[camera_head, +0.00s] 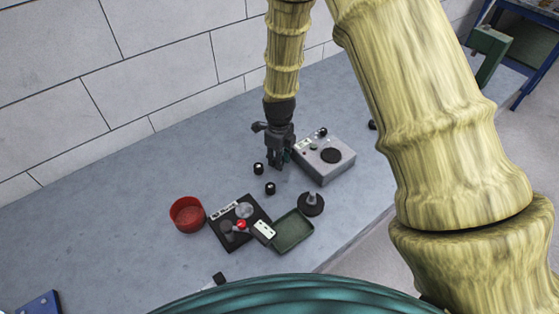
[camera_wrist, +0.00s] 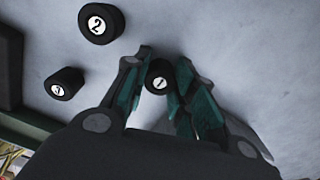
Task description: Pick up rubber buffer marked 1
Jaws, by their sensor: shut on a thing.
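The rubber buffer marked 1 (camera_wrist: 160,76) is a small black cylinder with a white numbered face. It sits between the two fingers of my gripper (camera_wrist: 158,80) in the wrist view. In the head view my gripper (camera_head: 278,164) points down low over the grey table, left of the grey box; the held buffer cannot be made out there. A black buffer marked 2 (camera_wrist: 101,23) and another with a label hard to read (camera_wrist: 66,83) stand apart from the fingers. The head view shows two black buffers (camera_head: 258,168) (camera_head: 270,188) close to my gripper.
A grey box with a black disc (camera_head: 324,158) stands just right of my gripper. A red bowl (camera_head: 187,214), a black tray with parts (camera_head: 228,240), a green tray (camera_head: 293,231) and a dark round stand (camera_head: 310,204) lie nearer. The table is clear toward the wall at left.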

